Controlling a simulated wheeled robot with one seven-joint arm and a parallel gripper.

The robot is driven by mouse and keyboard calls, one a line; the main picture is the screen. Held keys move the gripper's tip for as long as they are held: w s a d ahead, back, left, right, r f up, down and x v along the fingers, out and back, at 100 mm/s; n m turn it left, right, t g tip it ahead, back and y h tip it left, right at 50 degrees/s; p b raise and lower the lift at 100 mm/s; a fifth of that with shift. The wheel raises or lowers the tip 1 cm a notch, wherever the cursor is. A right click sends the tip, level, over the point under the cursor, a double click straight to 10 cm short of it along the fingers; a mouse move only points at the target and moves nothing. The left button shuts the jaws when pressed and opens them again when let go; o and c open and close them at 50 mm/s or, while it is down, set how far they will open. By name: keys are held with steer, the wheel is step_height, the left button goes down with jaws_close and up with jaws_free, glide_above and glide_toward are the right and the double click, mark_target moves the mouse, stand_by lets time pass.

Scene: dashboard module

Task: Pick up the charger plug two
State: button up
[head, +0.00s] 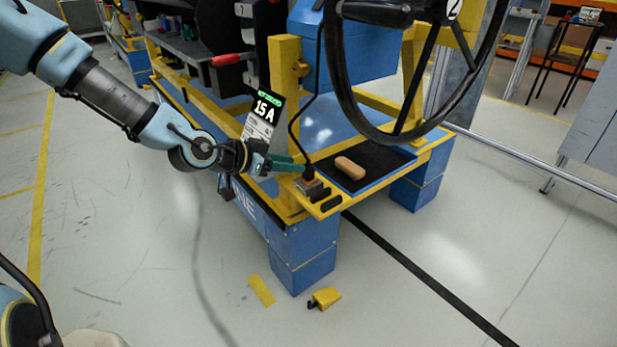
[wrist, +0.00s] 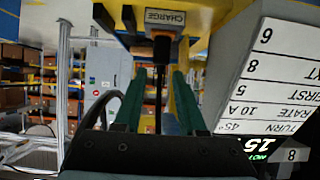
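A black charger plug (head: 309,174) stands in a block with an orange top at the left front of the yellow-edged shelf, its black cable rising from it. In the wrist view the plug (wrist: 162,49) sits by a plate marked CHARGE (wrist: 165,17), and its cable runs between my fingers. My gripper (head: 302,165) has green fingers and reaches in from the left beside the plug. In the wrist view the gripper (wrist: 160,72) is open, with a gap between the fingers; the tips look just short of the plug body. I cannot tell whether either finger touches the cable.
A 15 A display panel (head: 262,117) stands close beside my gripper. A steering wheel (head: 352,105) hangs above the shelf. A yellow piece (head: 327,298) lies on the floor; floor in front is mostly clear.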

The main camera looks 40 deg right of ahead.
mark_target(304, 181)
steer(key=x, duration=0.5)
steer(key=shift+f+b, duration=0.35)
steer(key=shift+b, duration=0.05)
jaws_close()
